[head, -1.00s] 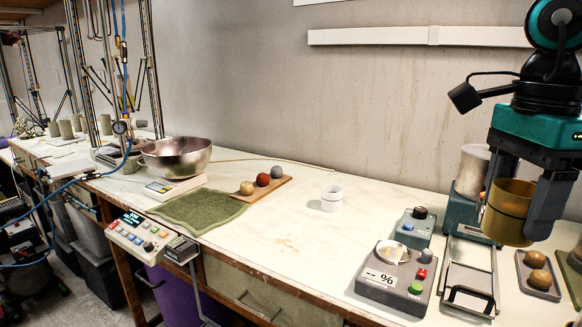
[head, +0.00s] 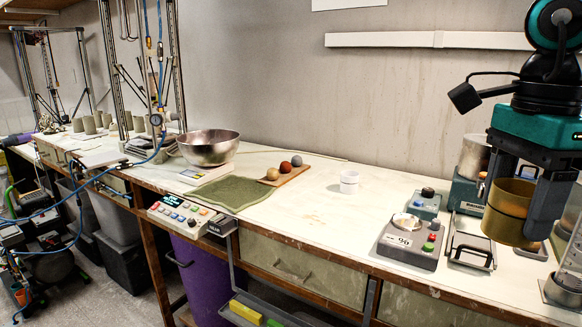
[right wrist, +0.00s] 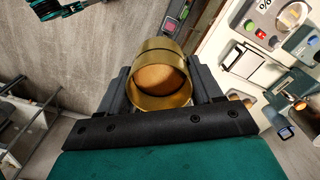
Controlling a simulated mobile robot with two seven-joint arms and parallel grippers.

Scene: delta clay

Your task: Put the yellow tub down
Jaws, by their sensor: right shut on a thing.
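The yellow tub (head: 509,212) is a brassy, round, open-topped vessel at the right of the head view. My right gripper (head: 528,205) is shut on it and holds it upright in the air, in front of the bench's right end. In the right wrist view the tub (right wrist: 160,77) sits between the two dark fingers of my right gripper (right wrist: 162,85), and a tan-brown round surface shows inside it. The workbench (head: 330,222) has a pale top. My left gripper is not in the head view.
A grey device with buttons (head: 408,246), a metal frame (head: 470,245) and a small blue box (head: 426,204) stand near the tub. The middle bench top is clear.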

